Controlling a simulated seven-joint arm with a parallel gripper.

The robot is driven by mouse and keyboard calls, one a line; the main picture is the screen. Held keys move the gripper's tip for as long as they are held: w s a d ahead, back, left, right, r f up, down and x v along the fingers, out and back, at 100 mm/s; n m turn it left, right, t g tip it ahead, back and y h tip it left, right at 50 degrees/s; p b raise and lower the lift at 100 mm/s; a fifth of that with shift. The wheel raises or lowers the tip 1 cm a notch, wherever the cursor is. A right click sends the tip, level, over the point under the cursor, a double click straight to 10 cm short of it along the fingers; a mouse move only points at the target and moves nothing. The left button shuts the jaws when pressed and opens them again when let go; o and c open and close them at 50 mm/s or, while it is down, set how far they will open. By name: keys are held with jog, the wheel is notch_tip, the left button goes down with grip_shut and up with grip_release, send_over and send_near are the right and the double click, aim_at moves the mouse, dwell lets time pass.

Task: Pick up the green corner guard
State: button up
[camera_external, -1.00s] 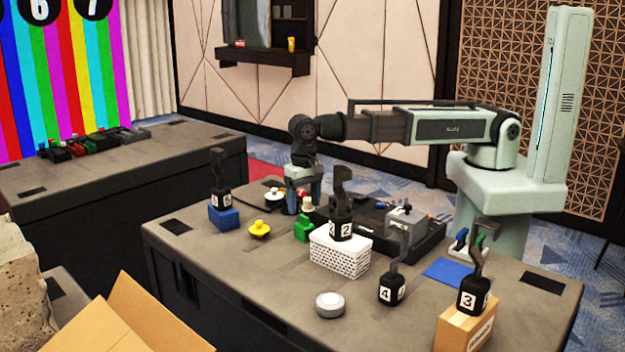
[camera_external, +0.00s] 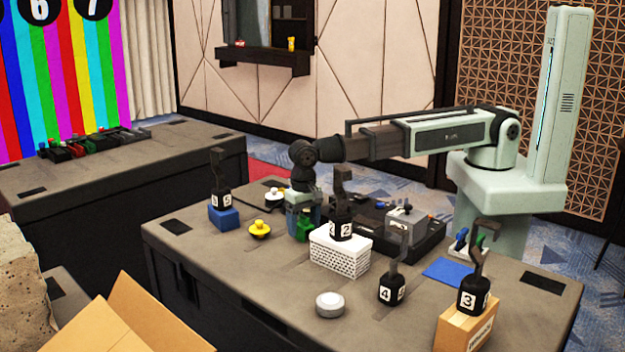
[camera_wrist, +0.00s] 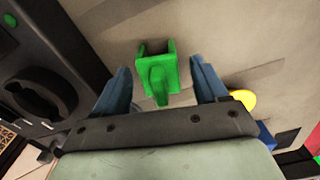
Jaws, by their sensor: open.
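The green corner guard (camera_external: 304,226) stands on the grey table (camera_external: 245,275), left of the white perforated box. My gripper (camera_external: 304,222) is lowered around it, and its fingers partly hide the guard in the external view. In the wrist view the green corner guard (camera_wrist: 157,74) lies between and slightly beyond the two blue fingers of my gripper (camera_wrist: 160,80). The fingers are apart, with a gap on each side of the guard. It is not gripped.
The white box (camera_external: 340,250) carries a black weight marked 2 (camera_external: 342,215). A yellow knob-like piece (camera_external: 260,229) is left of my gripper. A black console (camera_external: 420,240) lies to the right. A round white puck (camera_external: 329,304) sits in front, with bare table around it.

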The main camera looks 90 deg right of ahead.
jog(key=c, duration=1.1)
